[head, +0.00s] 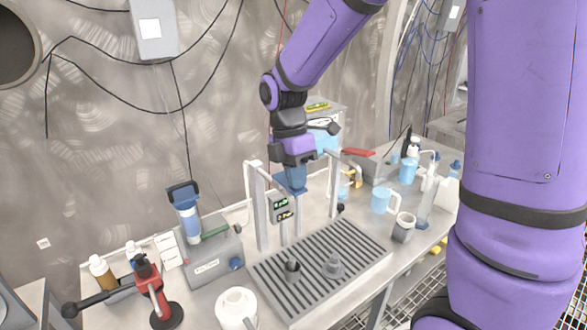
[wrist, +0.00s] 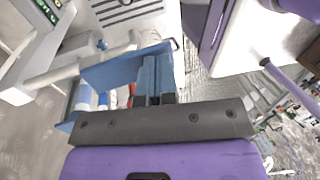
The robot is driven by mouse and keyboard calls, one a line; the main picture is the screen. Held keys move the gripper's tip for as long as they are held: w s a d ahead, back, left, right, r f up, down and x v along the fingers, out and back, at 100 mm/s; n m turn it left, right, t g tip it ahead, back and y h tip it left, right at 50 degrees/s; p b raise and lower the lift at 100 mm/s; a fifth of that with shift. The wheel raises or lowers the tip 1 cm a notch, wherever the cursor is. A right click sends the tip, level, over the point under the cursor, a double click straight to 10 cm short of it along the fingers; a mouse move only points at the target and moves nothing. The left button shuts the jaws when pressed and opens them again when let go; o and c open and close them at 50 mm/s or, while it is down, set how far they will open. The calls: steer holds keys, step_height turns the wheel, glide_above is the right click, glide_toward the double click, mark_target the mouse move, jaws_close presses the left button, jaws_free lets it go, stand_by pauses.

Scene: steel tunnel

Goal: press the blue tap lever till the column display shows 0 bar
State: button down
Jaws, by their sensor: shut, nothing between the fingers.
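My gripper (head: 293,166) points down over the dispensing column on the bench. Its narrow blue-grey fingers (wrist: 156,76) are together and empty in the wrist view. The blue tap lever (wrist: 105,72) is a broad blue plate right beside the fingers in that view. In the head view, blue parts show just under my gripper, and I cannot clearly part lever from fingers or tell whether they touch. The column display (head: 283,207) has two green readouts, too small to read surely; its edge also shows in the wrist view (wrist: 46,12).
A white jug (head: 236,308), a red stand (head: 153,290) and a grey device (head: 213,262) stand at left. Blue beakers (head: 381,201) and bottles crowd the right. The wall is close behind.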

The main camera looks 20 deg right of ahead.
steer(key=shift+r, duration=0.1)
stand_by(0.5)
steer(key=shift+r, duration=0.8)
steer(key=shift+w+a+r, duration=0.1)
steer(key=shift+r, duration=0.2)
steer(key=v, duration=1.3)
steer(key=shift+r, duration=0.1)
stand_by(1.2)
steer(key=s+d+m+t, duration=0.4)
steer(key=s+m, duration=0.6)
steer(key=s+d+m+t, duration=0.4)
steer(key=s+d+m, duration=0.1)
steer(key=s+m, duration=0.5)
steer(key=shift+s+f+y, duration=0.3)
steer(key=shift+s+f, duration=0.15)
steer(key=shift+s, duration=0.05)
